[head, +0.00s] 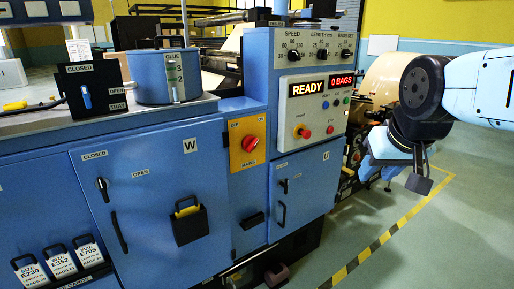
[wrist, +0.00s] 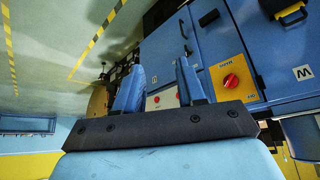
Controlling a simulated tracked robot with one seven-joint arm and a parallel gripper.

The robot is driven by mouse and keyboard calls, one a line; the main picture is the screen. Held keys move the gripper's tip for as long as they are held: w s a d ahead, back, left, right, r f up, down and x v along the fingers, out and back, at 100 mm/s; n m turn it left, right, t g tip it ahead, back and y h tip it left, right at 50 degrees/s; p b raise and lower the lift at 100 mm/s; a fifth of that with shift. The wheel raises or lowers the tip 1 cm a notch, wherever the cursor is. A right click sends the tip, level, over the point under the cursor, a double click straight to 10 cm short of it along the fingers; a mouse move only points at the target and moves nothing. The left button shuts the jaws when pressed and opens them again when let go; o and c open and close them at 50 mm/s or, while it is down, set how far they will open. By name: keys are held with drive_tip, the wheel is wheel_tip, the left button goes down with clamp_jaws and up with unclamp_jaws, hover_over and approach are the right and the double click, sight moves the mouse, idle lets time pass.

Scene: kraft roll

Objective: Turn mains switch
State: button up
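The mains switch is a red knob (head: 250,143) on a yellow plate (head: 247,158) labelled MAINS, on the blue machine's front. Small position words sit above the knob, and I cannot read its setting surely. In the wrist view, which is turned round, the red knob (wrist: 231,81) shows right of my fingers. My gripper (head: 370,172) is right of the machine, well apart from the switch. In the wrist view my gripper (wrist: 158,75) has its two blue fingers apart with nothing between them.
A control panel (head: 312,110) reads READY and 0 BAGS and carries a red button (head: 304,132). Blue doors with black handles (head: 119,230) flank the switch. A black box (head: 188,222) juts out at left. A paper roll (head: 385,78) stands behind my arm. Floor at right is clear.

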drive_tip(key=w+f+m+t, duration=0.1)
drive_tip(key=w+f+t, duration=0.15)
drive_tip(key=w, duration=1.05)
drive_tip(key=m+t+y, duration=0.1)
drive_tip(key=t+y, duration=0.6)
drive_tip(key=y, duration=0.3)
approach(255, 145)
drive_tip(key=shift+g, duration=0.25)
drive_tip(key=x, duration=0.8)
drive_tip(key=shift+w+r, duration=0.15)
drive_tip(key=shift+w, duration=0.1)
clamp_jaws()
